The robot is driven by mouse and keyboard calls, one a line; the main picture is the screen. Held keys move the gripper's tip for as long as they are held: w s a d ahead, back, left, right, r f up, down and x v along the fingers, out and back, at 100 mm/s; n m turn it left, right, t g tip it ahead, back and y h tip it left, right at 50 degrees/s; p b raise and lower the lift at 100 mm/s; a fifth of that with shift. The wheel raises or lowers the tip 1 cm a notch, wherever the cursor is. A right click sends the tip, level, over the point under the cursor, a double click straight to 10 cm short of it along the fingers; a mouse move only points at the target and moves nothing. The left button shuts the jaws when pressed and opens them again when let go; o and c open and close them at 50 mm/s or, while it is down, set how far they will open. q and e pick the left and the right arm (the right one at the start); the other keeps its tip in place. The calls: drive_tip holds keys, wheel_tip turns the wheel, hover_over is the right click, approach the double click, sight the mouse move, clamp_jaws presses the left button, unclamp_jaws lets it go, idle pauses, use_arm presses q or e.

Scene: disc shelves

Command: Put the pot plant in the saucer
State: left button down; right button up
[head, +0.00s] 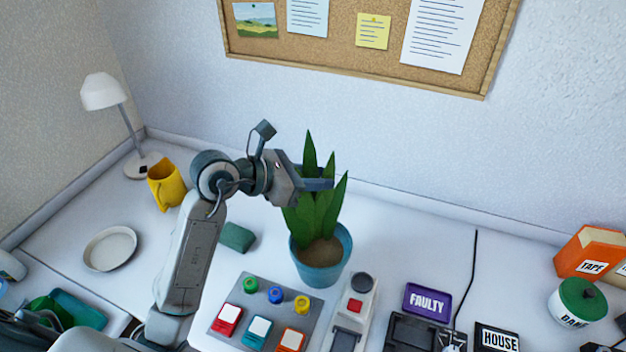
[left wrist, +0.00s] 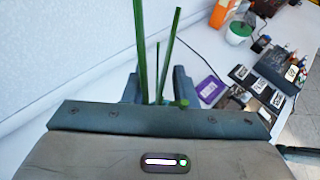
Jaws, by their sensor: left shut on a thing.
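The pot plant (head: 321,265) is a blue pot with brown soil and tall green leaves, upright on or just above the white desk; I cannot tell which. My left gripper (head: 318,184) reaches in from the left and is shut on the leaves, above the pot. In the left wrist view, green leaves (left wrist: 141,50) rise between the fingers of the left gripper (left wrist: 157,90), and the pot is hidden. The saucer (head: 110,248), a pale round dish, lies empty on the desk to the left, on the far side of my left arm. My right gripper is not in view.
A green block (head: 237,237) lies between saucer and pot. A button panel (head: 263,318) and a grey device (head: 352,310) are in front of the pot. Bare desk surrounds the saucer.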

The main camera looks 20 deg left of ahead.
sight(316, 216)
use_arm(q)
drive_tip(key=shift+w+r, duration=0.15)
drive_tip(key=shift+w, duration=0.15)
wheel_tip(316, 216, down, 4)
drive_tip(key=shift+r+p, duration=0.2)
drive_tip(key=shift+p, duration=0.4)
drive_tip(key=shift+f, duration=0.15)
drive_tip(key=c, duration=1.2)
unclamp_jaws()
drive_tip(key=shift+s, duration=0.1)
drive_tip(key=shift+o, duration=0.2)
